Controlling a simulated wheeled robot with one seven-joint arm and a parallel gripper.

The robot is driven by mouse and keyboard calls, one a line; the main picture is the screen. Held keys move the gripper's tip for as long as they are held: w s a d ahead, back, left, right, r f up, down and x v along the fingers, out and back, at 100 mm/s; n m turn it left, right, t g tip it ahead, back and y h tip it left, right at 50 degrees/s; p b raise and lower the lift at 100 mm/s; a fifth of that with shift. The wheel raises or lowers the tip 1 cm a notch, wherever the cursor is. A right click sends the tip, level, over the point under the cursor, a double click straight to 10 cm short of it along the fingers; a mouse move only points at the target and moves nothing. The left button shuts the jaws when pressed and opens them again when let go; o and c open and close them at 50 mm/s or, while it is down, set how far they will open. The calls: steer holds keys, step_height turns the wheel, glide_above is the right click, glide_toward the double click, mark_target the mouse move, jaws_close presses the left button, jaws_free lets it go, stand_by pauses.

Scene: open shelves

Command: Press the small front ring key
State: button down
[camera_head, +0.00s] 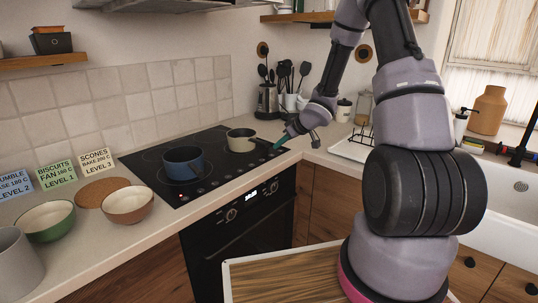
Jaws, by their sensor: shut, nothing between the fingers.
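The black hob (222,174) is set in the counter, with a row of small touch keys along its front edge. A red light shows near the row's left end. The marks are too small to read, so I cannot tell which is the small front ring key. A blue pot (183,164) stands on the hob's front left part. A cream pan (241,141) stands toward its right end. My gripper (281,142) is shut and empty at the right end of the hob, beside the cream pan. Its teal tip points down and left; I cannot tell if it touches anything.
An oven (246,220) with two knobs and a lit display is below the hob. Bowls (128,204) and recipe cards (97,163) stand left of it. A utensil holder (267,101) is behind my gripper. A drying rack (356,142) and sink (500,190) are right.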

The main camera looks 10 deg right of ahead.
mark_target(260, 159)
steer(key=x, duration=1)
stand_by(0.3)
